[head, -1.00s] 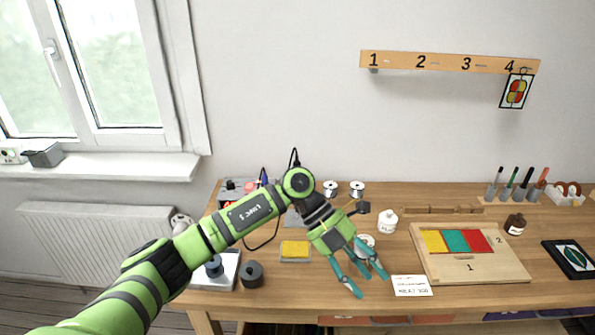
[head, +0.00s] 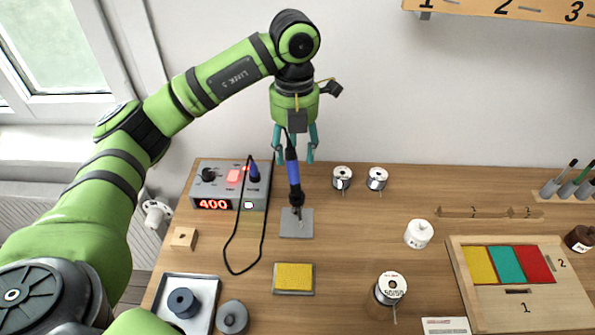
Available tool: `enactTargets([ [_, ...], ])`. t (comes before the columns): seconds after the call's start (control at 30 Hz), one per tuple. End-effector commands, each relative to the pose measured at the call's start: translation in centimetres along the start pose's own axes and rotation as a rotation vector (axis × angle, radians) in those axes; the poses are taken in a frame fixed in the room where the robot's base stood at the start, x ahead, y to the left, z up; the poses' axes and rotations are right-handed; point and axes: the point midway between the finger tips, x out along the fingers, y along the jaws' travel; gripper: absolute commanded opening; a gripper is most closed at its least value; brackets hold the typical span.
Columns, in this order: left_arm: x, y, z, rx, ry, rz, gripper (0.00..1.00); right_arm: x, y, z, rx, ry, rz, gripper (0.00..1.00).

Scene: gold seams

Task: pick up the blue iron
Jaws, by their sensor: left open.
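The blue iron (head: 293,170) stands nearly upright over a small grey plate (head: 296,230), with its blue handle up and its dark lower end near the plate. A black cable runs from it to the soldering station (head: 230,184), which shows 400 in red. My left gripper (head: 295,155) points down from above and is open. In the picture its teal fingers lie on either side of the top of the blue handle; contact is not visible. My right gripper is out of view.
Two solder spools (head: 342,178) stand right of the iron. A yellow sponge (head: 293,278) lies in front of it. A white bottle (head: 418,234), another spool (head: 390,288) and a wooden board with coloured tiles (head: 520,310) are further right. The cable loops left of the plate.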

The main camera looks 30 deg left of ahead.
Motion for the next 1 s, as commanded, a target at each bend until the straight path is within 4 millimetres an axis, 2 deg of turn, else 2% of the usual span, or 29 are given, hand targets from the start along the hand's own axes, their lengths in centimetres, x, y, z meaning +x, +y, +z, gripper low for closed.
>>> enactTargets([
  [0.03, 0.8, -0.1, 0.0, 0.001, -0.002, -0.002, 0.52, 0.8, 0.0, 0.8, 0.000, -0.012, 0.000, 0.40],
  [0.07, 0.9, -0.1, 0.0, 0.001, -0.002, -0.003, 0.52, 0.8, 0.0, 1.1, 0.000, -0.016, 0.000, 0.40],
  [0.23, 2.3, -0.1, -0.1, 0.001, 0.007, -0.001, 0.52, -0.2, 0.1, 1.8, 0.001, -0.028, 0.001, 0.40],
  [0.5, 5.8, -0.4, 0.1, 0.002, 0.010, -0.002, 0.52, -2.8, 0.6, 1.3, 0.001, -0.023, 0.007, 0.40],
  [0.6, 7.2, -0.5, 0.1, 0.001, 0.005, -0.004, 0.52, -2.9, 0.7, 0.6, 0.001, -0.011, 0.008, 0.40],
  [0.9, 7.9, -0.5, 0.3, 0.002, -0.001, -0.005, 0.52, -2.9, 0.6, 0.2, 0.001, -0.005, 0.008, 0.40],
  [0.93, 7.9, -0.5, 0.3, 0.002, -0.001, -0.005, 0.48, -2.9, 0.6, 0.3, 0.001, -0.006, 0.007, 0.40],
  [1.0, 7.9, -0.5, 0.3, 0.002, -0.002, -0.005, 0.20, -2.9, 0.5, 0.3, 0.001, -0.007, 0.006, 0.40],
])
